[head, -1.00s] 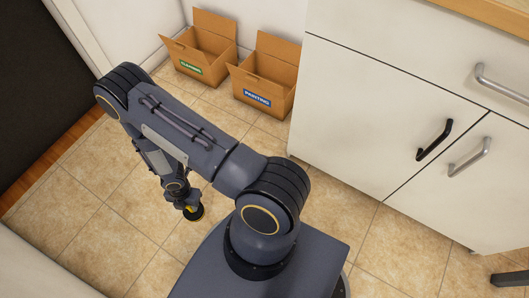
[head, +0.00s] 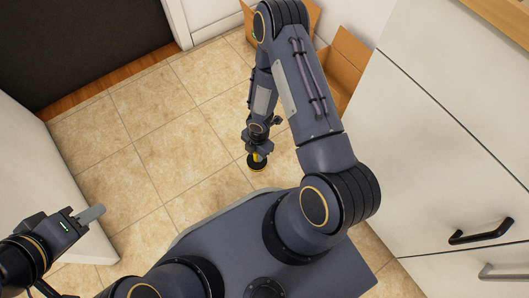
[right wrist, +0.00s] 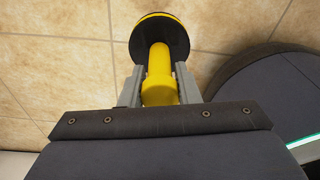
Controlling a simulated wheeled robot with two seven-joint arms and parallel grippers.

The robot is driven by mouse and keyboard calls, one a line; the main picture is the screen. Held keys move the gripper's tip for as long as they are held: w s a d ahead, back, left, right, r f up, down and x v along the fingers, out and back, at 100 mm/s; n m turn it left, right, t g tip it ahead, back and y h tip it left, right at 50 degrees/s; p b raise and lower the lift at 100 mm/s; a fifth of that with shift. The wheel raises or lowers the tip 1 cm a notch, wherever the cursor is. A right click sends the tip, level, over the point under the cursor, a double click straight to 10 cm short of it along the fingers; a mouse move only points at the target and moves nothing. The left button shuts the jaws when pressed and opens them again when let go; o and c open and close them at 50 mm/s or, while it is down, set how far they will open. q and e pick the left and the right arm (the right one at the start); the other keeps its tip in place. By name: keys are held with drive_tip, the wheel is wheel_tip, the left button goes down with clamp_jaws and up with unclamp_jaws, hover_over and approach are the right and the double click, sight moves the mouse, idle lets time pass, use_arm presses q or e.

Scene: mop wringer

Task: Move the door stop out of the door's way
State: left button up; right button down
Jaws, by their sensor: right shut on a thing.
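The door stop (head: 257,166) has a yellow stem and a round black base with a yellow rim. In the right wrist view its yellow stem (right wrist: 159,65) is between the two grey fingers of my right gripper (right wrist: 159,88), which is shut on it. In the head view my right gripper (head: 258,151) points down over the tiles with the door stop below it. I cannot tell how high its base is above the floor. My left gripper (head: 90,214) is at the lower left, away from the door stop.
A white panel (head: 35,150) stands at the left. A wooden strip (head: 105,85) borders a dark area (head: 80,40) at the upper left. Cardboard boxes (head: 346,62) stand behind my right arm, and a white cabinet (head: 440,130) is at the right. The tiles (head: 150,130) between are clear.

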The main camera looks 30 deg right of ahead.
drive_tip(key=w+d+f+b, duration=0.1)
drive_tip(key=f, duration=0.2)
drive_tip(key=w+d+f+b, duration=0.1)
drive_tip(key=d+f+b, duration=0.1)
drive_tip(key=f, duration=0.1)
drive_tip(key=w+d+f+b, duration=0.1)
drive_tip(key=f, duration=0.2)
drive_tip(key=shift+d+f, duration=0.15)
drive_tip(key=shift+d, duration=0.15)
drive_tip(key=c, duration=1.1)
unclamp_jaws()
drive_tip(key=shift+f, duration=0.1)
drive_tip(key=r+p, duration=0.1)
drive_tip(key=r, duration=0.3)
drive_tip(key=d+r+p, duration=0.1)
drive_tip(key=r+p, duration=0.1)
drive_tip(key=r, duration=0.2)
drive_tip(key=r+p, duration=0.2)
drive_tip(key=r, duration=0.2)
drive_tip(key=shift+w+d+r, duration=0.15)
drive_tip(key=shift+w+d, duration=0.05)
